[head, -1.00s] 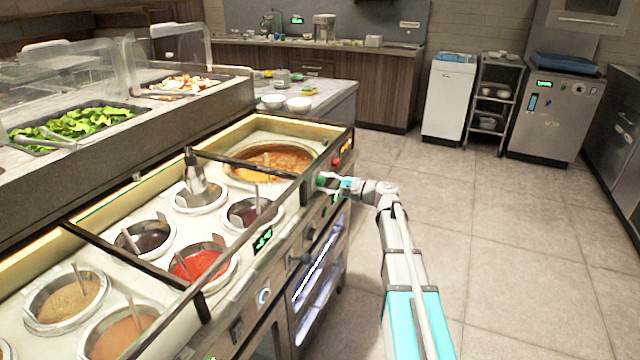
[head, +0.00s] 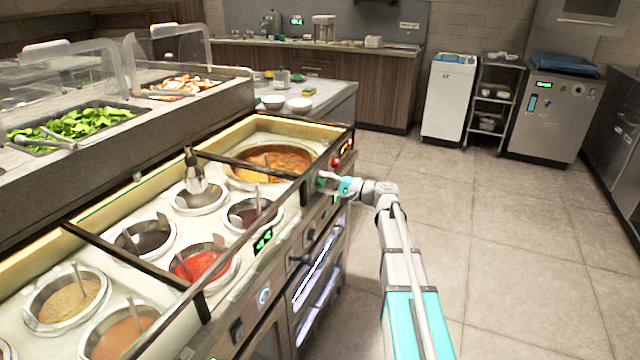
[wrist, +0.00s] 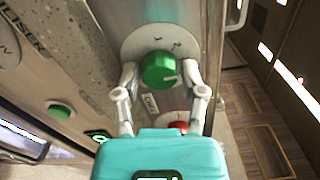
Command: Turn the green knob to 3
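The green knob (wrist: 159,70) sits on a round pale dial plate (wrist: 135,41) on the counter's front panel in the wrist view. In the head view my gripper (head: 328,183) is at the front panel, and the knob is hard to make out there.
A red knob (wrist: 178,127) and a green button (wrist: 59,110) are on the same panel. Sauce wells (head: 201,264) fill the counter top behind the panel. The tiled floor (head: 500,240) to the right is clear.

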